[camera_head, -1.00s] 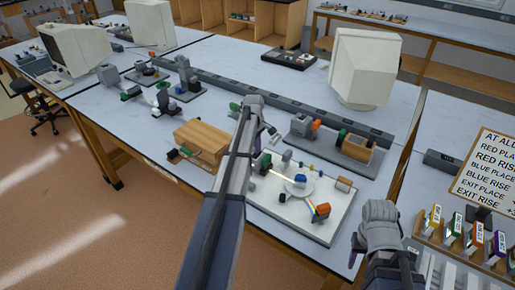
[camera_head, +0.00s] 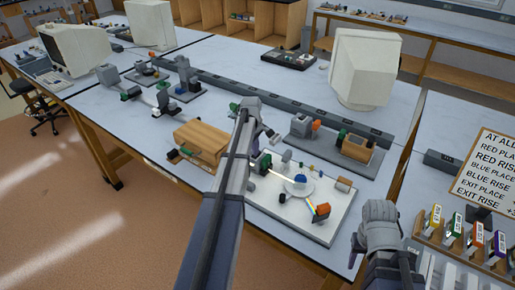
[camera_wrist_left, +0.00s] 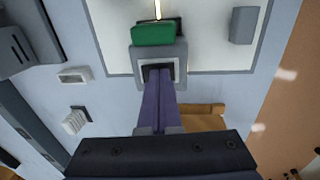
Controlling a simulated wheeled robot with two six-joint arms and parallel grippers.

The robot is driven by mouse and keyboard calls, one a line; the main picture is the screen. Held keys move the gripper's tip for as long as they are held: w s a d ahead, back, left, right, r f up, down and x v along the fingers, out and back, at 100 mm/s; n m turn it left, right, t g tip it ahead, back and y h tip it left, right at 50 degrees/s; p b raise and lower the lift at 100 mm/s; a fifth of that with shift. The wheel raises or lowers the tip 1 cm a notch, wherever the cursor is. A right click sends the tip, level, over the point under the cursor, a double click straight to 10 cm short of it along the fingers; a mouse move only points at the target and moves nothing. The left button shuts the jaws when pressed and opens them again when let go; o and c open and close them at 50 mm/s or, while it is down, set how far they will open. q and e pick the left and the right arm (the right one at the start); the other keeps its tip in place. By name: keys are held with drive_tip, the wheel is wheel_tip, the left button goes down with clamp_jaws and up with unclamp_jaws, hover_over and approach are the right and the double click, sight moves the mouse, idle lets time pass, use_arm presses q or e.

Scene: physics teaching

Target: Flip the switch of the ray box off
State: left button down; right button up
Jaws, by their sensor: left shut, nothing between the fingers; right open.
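The ray box (camera_head: 264,161) is a small grey block with a green top at the left side of a white optics board (camera_head: 318,229). The wrist view shows the ray box (camera_wrist_left: 158,52) closely, with a white-framed dark switch (camera_wrist_left: 176,71) on its near face. A bright beam leaves the box, crosses the board and ends in colours. My left gripper (camera_wrist_left: 157,72) is shut and empty, its purple fingertips at the switch and covering part of it; I cannot tell if they touch. My right gripper (camera_head: 356,248) is open and empty, right of the board.
A wooden block (camera_head: 200,143) lies left of the ray box. A lens stand, a blue prism piece (camera_head: 300,179) and other optics stand on the board. A grey unit with a wooden block (camera_head: 356,147) stands behind. A rack of coloured blocks (camera_head: 476,240) is at right.

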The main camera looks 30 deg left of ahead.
use_arm(q)
drive_tip(key=shift+r, duration=0.1)
idle(0.3)
drive_tip(key=shift+s+r+p, duration=0.15)
drive_tip(key=shift+r+p, duration=0.65)
drive_tip(key=shift+p, duration=0.1)
wheel_tip(320, 180, up, 12)
drive_tip(key=s+p, duration=0.1)
drive_tip(key=p, duration=1.1)
drive_tip(key=shift+s, duration=0.25)
drive_tip(key=shift+a, duration=0.1)
drive_tip(key=shift+w, duration=0.75)
drive_tip(key=f+b, duration=0.4)
drive_tip(key=w+f+b, duration=0.1)
drive_tip(key=f+b, duration=0.8)
drive_tip(key=shift+w+f+b, duration=0.35)
drive_tip(key=shift+f+b, duration=0.05)
